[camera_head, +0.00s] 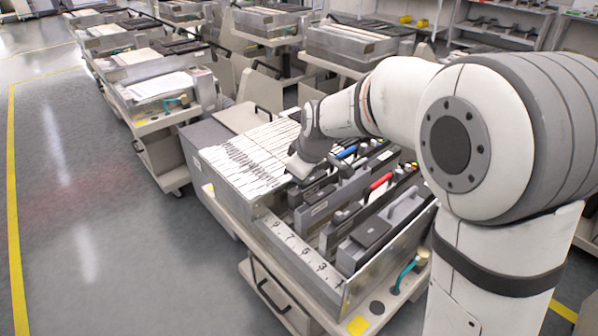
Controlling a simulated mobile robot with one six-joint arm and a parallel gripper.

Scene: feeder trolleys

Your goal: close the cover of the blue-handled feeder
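The blue-handled feeder stands in the near trolley, and its blue handle (347,152) shows just right of my gripper. Much of this feeder's body is hidden behind my wrist and the neighbouring feeders, and I cannot tell how its cover stands. My gripper (297,170) points down over the feeders, at the right edge of the white-topped row. Its fingertips are small and partly hidden, so I cannot tell whether they are open or touching anything.
A red-handled feeder (380,181) stands nearer in the same trolley (262,258), beside several grey feeders. A numbered strip (300,252) lies along the trolley's front. White-topped feeders (250,155) fill its left part. More trolleys stand behind; the floor (90,200) at left is clear.

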